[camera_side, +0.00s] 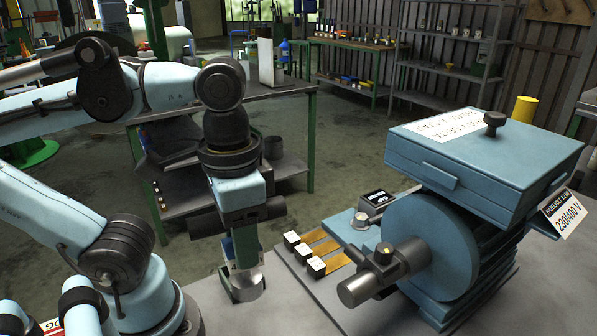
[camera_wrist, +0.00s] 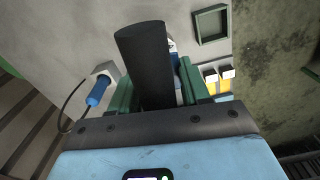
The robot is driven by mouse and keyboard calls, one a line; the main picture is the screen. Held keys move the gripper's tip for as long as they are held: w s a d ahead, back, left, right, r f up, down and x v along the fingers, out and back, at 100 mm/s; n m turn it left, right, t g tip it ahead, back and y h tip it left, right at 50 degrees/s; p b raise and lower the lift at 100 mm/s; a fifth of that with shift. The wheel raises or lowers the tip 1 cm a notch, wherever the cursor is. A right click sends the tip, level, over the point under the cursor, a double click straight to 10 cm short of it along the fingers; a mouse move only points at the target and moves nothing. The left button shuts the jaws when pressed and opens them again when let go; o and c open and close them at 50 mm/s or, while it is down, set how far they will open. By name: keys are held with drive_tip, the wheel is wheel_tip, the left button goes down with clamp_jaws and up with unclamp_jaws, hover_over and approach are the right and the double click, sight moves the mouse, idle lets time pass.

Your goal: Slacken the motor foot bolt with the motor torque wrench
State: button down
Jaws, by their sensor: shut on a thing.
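My gripper (camera_wrist: 156,98) has its green fingers closed on a thick dark cylinder (camera_wrist: 146,60) in the wrist view; I take it to be the motor torque wrench. In the side view my gripper (camera_side: 246,258) points down over the grey bench, left of the blue machine. A pale grey round piece (camera_side: 247,281) shows at its lower end, close to the bench top. The motor (camera_side: 430,247) is a blue drum with a dark shaft piece on its near face. I cannot make out the motor foot bolt in either view.

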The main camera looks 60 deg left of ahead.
drive_tip(key=w+a+r+n, duration=0.1)
drive_tip(key=w+r+n, duration=0.2)
drive_tip(key=w, duration=0.6)
drive_tip(key=w+a+r+n, duration=0.2)
drive_tip(key=w, duration=0.6)
drive_tip(key=w+a+f+n, duration=0.35)
drive_tip(key=w+a, duration=0.35)
drive_tip(key=w, duration=0.6)
wheel_tip(320, 180, down, 7)
drive_tip(key=w+m, duration=0.2)
drive_tip(key=m, duration=1.4)
drive_tip(key=shift+w, duration=0.4)
drive_tip(key=shift+a+r, duration=0.1)
drive_tip(key=shift+f, duration=1.7)
